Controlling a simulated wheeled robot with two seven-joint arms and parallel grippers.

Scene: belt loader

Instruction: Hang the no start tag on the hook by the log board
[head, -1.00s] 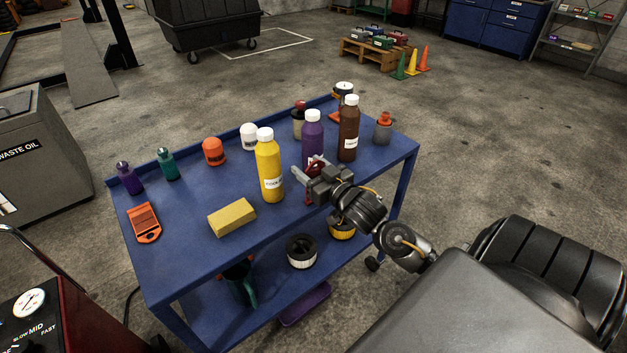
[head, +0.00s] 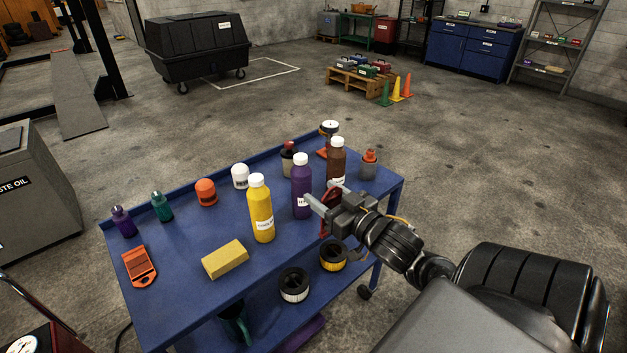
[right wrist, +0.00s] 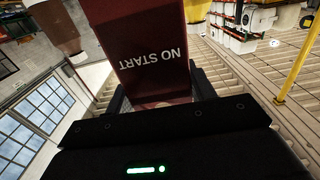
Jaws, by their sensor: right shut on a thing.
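The no start tag (right wrist: 153,50) is a dark red plate with white "NO START" lettering, upside down in the right wrist view. In the head view a red part of it (head: 328,222) shows at my right gripper (head: 322,200). My right gripper is shut on the tag and holds it beside the purple bottle, over the near right part of the blue cart. I see no hook or log board in these views. My left gripper is not in view.
The blue cart (head: 180,265) carries a yellow bottle (head: 261,208), a purple bottle (head: 301,187), a brown bottle (head: 336,160), a yellow sponge (head: 225,259) and an orange tool (head: 139,266). Open floor (head: 480,170) lies right of the cart. Cones and a pallet stand beyond.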

